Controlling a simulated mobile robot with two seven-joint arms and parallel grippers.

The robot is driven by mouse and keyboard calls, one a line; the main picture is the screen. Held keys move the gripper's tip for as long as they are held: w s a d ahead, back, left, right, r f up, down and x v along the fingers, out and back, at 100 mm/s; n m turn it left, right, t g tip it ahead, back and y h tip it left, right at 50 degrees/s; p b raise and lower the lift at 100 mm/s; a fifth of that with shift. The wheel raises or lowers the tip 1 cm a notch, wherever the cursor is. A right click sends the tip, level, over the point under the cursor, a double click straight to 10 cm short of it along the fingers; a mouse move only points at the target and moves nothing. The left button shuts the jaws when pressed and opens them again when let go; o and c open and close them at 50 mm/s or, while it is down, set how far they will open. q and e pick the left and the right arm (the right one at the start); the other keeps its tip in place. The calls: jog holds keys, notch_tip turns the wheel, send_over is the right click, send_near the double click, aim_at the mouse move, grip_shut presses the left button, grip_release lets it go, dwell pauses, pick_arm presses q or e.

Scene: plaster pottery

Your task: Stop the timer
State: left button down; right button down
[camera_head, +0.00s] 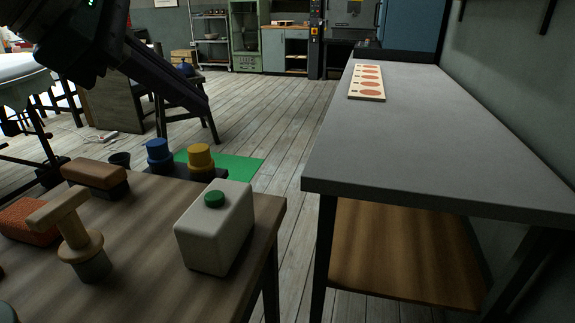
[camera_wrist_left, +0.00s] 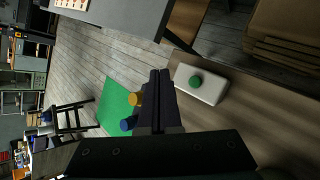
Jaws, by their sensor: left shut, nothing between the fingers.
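The timer is a cream-white box (camera_head: 222,232) with a round green button (camera_head: 214,198) on its top. It stands near the right corner of the wooden table. In the left wrist view the white box (camera_wrist_left: 212,90) and its green button (camera_wrist_left: 195,81) lie just right of the fingertips. My left gripper (camera_head: 204,106) reaches in from the upper left in the head view, raised above and apart from the timer. Its fingers (camera_wrist_left: 159,74) are closed together in the left wrist view with nothing between them. My right gripper is in neither view.
A wooden stamp-like tool (camera_head: 75,232), a brown block (camera_head: 95,173) and an orange sponge-like block (camera_head: 28,220) stand left of the timer. Blue (camera_head: 158,152) and yellow (camera_head: 200,158) capped items stand behind it. A grey-topped bench (camera_head: 430,140) is at right, across a floor gap.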

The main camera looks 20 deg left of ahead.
pick_arm(q)
jog(key=shift+f, duration=0.1)
jog(key=b, duration=0.6)
send_over(205, 201)
notch_tip(205, 201, down, 8)
jog(key=shift+s+d+r, duration=0.1)
jog(key=shift+f+b, duration=0.4)
jog(key=shift+b, duration=0.05)
jog(key=shift+f, duration=0.1)
dwell(1.4)
jog(key=shift+f+b, duration=0.35)
jog(key=shift+b, duration=0.25)
jog(key=shift+f+b, duration=0.45)
jog(key=shift+b, duration=0.05)
dwell(0.4)
jog(key=shift+r, duration=0.1)
jog(key=shift+r+p, duration=0.6)
jog(key=shift+r, duration=0.2)
